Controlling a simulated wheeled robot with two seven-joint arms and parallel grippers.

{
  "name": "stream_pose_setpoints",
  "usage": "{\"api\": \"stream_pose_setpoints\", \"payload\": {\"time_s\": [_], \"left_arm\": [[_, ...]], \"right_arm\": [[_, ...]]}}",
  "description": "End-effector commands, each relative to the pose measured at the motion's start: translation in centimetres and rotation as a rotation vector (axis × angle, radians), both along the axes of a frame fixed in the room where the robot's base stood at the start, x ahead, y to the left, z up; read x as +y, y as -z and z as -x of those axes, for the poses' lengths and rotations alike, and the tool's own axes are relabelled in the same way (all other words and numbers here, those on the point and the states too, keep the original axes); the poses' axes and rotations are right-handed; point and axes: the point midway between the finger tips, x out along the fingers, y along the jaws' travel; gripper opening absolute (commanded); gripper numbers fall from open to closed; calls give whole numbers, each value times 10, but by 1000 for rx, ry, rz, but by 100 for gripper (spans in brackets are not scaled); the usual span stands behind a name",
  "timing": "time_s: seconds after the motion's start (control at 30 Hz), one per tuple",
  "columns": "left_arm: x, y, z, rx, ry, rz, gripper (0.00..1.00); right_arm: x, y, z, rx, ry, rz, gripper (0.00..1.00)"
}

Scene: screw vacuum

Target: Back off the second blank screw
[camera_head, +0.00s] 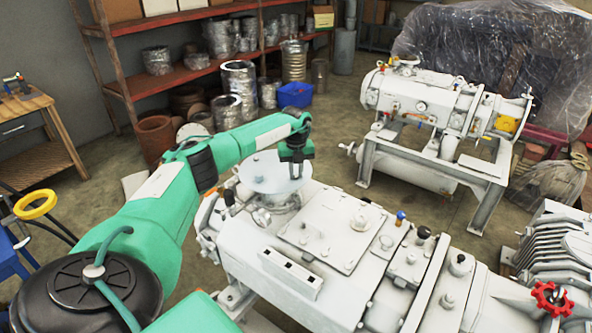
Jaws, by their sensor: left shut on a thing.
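A round pale blank plate (262,179) lies flat on top of a port of the white vacuum pump (330,240), in the middle of the camera_head view. My left gripper (296,175) reaches in from the left and points down at the far right rim of the plate. Its fingers are shut on a blank screw there, which they hide almost wholly. I cannot make out the screw's head or how far it stands out. My right gripper is not in view.
The pump carries valves, knobs and a red handwheel (551,299) at the right. A second pump (420,95) stands on a frame behind. A metal shelf (190,72) with cans is at the back left, a wooden table (35,150) at the left. Bare floor lies between.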

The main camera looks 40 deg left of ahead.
Motion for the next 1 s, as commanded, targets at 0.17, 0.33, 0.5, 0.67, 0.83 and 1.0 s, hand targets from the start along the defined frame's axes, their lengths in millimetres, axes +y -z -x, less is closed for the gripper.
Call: {"api": "stream_pose_setpoints", "payload": {"time_s": [0.17, 0.33, 0.5, 0.67, 0.83, 1.0], "left_arm": [[0, 0, 0, 2, -147, -1, 0], [0, 0, 1, 2, -258, -1, 0], [0, 1, 1, 3, -337, 0, 0], [0, 1, 1, 3, -378, 0, 0], [0, 2, 1, 3, -397, 0, 0], [0, 2, 1, 4, -399, -1, 0]], "right_arm": [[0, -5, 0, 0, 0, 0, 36], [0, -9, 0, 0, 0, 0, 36], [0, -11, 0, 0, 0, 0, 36], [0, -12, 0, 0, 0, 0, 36], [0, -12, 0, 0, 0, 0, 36], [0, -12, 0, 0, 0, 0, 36]]}}
